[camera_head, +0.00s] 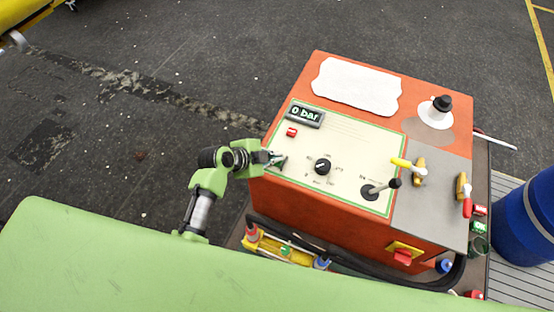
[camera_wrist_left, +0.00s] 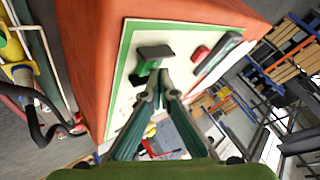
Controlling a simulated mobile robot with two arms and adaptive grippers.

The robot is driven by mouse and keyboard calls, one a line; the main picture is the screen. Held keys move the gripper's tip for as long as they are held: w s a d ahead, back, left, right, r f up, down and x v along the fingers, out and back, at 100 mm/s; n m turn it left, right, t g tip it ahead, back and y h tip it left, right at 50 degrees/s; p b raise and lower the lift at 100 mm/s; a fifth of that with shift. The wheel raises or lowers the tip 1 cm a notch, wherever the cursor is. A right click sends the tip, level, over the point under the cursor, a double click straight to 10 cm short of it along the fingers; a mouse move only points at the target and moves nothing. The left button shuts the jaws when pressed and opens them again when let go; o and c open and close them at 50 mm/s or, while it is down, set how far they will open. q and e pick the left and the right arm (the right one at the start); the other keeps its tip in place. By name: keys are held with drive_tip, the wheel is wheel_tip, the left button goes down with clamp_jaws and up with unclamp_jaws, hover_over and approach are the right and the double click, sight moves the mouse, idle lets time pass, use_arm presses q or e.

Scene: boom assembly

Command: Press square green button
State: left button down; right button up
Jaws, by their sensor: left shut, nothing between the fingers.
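The square green button (camera_wrist_left: 152,58) sits near the corner of the cream, green-edged panel (camera_head: 345,150) on top of the orange box. In the left wrist view its top looks dark and its side green. My left gripper (camera_head: 276,160) is shut and empty, at the panel's left edge beside the button. In the wrist view the closed fingertips (camera_wrist_left: 161,84) overlap the lower edge of the button. I cannot tell whether they touch it. In the head view the fingers largely hide the button. My right gripper is not in view.
On the panel are a red button (camera_head: 291,132), a "0 bar" display (camera_head: 306,114), a black knob (camera_head: 323,166) and a black lever (camera_head: 384,187). Yellow-handled and red-handled valves stand on the grey plate (camera_head: 428,200) at right. A blue barrel (camera_head: 529,222) stands at the far right.

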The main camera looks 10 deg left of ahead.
use_arm(q)
drive_tip(key=shift+f, duration=0.35)
idle(0.4)
drive_tip(key=shift+r+p, duration=0.7)
drive_tip(key=shift+r, duration=0.3)
wheel_tip(320, 180, up, 5)
drive_tip(key=p, duration=0.4)
drive_tip(key=shift+p, duration=0.35)
